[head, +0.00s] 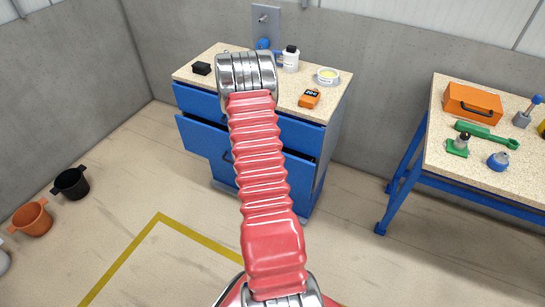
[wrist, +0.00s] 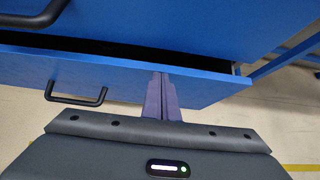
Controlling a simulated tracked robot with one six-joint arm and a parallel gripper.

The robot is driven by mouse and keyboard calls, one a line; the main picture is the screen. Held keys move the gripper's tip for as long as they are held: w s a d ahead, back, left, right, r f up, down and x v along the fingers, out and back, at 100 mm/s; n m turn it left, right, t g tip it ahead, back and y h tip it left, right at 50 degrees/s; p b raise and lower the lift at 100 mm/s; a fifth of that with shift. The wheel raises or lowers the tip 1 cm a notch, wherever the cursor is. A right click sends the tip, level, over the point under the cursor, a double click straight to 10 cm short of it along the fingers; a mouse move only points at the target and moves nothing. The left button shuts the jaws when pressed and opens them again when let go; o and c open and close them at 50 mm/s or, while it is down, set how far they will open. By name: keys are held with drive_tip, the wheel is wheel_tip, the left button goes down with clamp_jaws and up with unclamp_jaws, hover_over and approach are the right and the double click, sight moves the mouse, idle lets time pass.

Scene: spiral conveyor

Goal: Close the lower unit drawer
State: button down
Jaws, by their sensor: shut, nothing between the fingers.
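The blue drawer unit (head: 325,165) stands at the back, partly hidden behind my red arm. Its lower drawer (head: 203,137) sticks out from the unit below the top drawer (head: 200,104). In the wrist view the lower drawer's blue front (wrist: 120,80) has a black bar handle (wrist: 76,98) left of centre, and a dark gap runs along its top edge. My gripper (wrist: 161,82) is shut and empty, with its fingertips at the drawer front, right of the handle. I cannot tell whether they touch it. The head view hides my gripper.
The unit's top (head: 220,57) holds a black block, a white bottle, a round tub and an orange device. A workbench (head: 435,165) with tools stands at the right. Two buckets (head: 70,183) stand on the floor at the left. The floor in front of the unit is clear.

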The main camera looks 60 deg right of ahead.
drive_tip(key=a+f+v, duration=0.1)
drive_tip(key=f+v, duration=0.1)
drive_tip(key=v, duration=1)
drive_tip(key=shift+a+r, duration=0.25)
drive_tip(key=shift+a, duration=0.4)
drive_tip(key=shift+s, duration=0.15)
drive_tip(key=a+r+m, duration=0.5)
drive_tip(key=a+r, duration=0.1)
drive_tip(key=r, duration=0.4)
drive_tip(key=a+r+m, duration=0.5)
drive_tip(key=a+r, duration=0.1)
drive_tip(key=r, duration=0.4)
drive_tip(key=s+a+r+m+t+y, duration=0.1)
drive_tip(key=s+a+r+m+y, duration=0.1)
drive_tip(key=a, duration=0.8)
drive_tip(key=s+a+r+m+t+y, duration=0.2)
drive_tip(key=a+r+m+y, duration=0.2)
drive_tip(key=a, duration=0.7)
drive_tip(key=s+a+r+m+t+y, duration=0.1)
drive_tip(key=a+r, duration=0.4)
drive_tip(key=a, duration=0.5)
drive_tip(key=shift+s+a+r+m+t+y, duration=0.2)
drive_tip(key=shift+s+m+t+y, duration=0.2)
drive_tip(key=shift+s+m+y, duration=0.55)
drive_tip(key=shift+w+y, duration=0.15)
drive_tip(key=shift+y, duration=0.1)
